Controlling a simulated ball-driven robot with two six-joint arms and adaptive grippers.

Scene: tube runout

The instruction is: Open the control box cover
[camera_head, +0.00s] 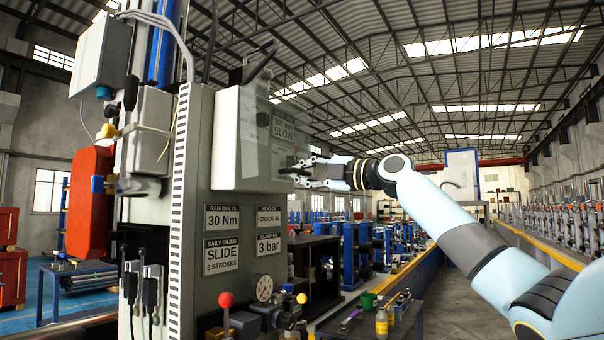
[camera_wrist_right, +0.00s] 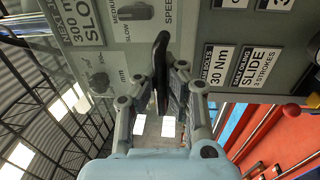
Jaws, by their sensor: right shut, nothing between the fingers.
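The grey control box (camera_head: 226,140) is fixed to the upper part of the grey machine column. My right gripper (camera_head: 291,172) is at the lower right edge of the box, close to the cover's lower edge. Contact with the cover cannot be told. My left gripper is out of view.
Label plates (camera_head: 222,218) and a pressure gauge (camera_head: 264,288) sit below the box. A red-knobbed lever (camera_head: 226,312) stands lower down. A bench with bottles (camera_head: 381,322) is at the lower right. Open air lies right of the box, around my right arm.

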